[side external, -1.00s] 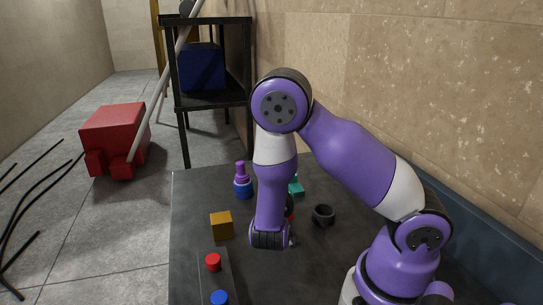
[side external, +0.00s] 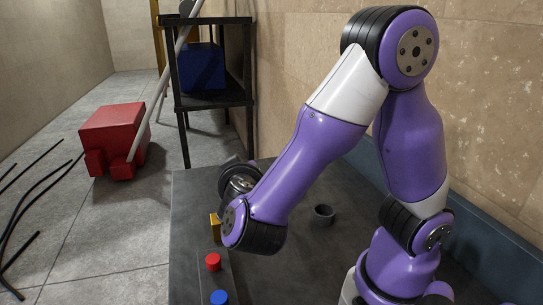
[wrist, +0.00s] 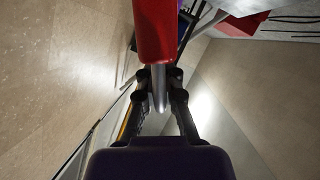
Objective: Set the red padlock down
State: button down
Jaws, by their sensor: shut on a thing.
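In the wrist view the red padlock (wrist: 154,32) is at the top centre, its silver shackle (wrist: 158,92) running down between the fingers. My gripper (wrist: 163,76) is shut on the padlock and holds it up in front of the camera. In the side view my wrist is bent over the left part of the dark table (side external: 330,265). The fingers and the padlock are hidden there behind my arm.
A yellow block (side external: 215,228) is partly covered by my wrist. A red button (side external: 213,261) and a blue button (side external: 219,297) are at the front left. A black shelf (side external: 210,100) is behind the table.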

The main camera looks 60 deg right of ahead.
jog(key=w+a+r+n+t+y, duration=0.1)
jog(key=w+r+n+t+y, duration=0.1)
jog(key=r+n+t+y, duration=0.3)
jog(key=w+a+r+n+t+y, duration=0.1)
jog(key=w+a+r+n+y, duration=0.15)
jog(key=r, duration=0.45)
jog(key=w+d+f+m+g+h, duration=0.2)
jog(key=w+d+m+g+h, duration=0.3)
jog(key=d, duration=0.6)
jog(key=w+d+f+m+g+h, duration=0.1)
jog(key=w+d+m+h, duration=0.2)
jog(key=d+m, duration=0.5)
jog(key=s+d+f+m+g+h, duration=0.1)
jog(key=s+d+f+m+g, duration=0.15)
jog(key=d, duration=0.35)
jog(key=s+d+f+m+g+h, duration=0.1)
jog(key=d+f+g, duration=0.15)
jog(key=d, duration=0.45)
jog(key=s+d+f+m+g+h, duration=0.1)
jog(key=s+d+f+m+g, duration=0.1)
jog(key=d+f, duration=0.3)
jog(key=shift+m, duration=0.3)
jog(key=f, duration=0.2)
jog(key=d+f, duration=0.1)
jog(key=f, duration=0.5)
jog(key=shift+s+d, duration=0.1)
jog(key=shift+d, duration=0.25)
jog(key=shift+f, duration=0.4)
jog(key=shift+f, duration=0.1)
jog(key=shift+f, duration=0.5)
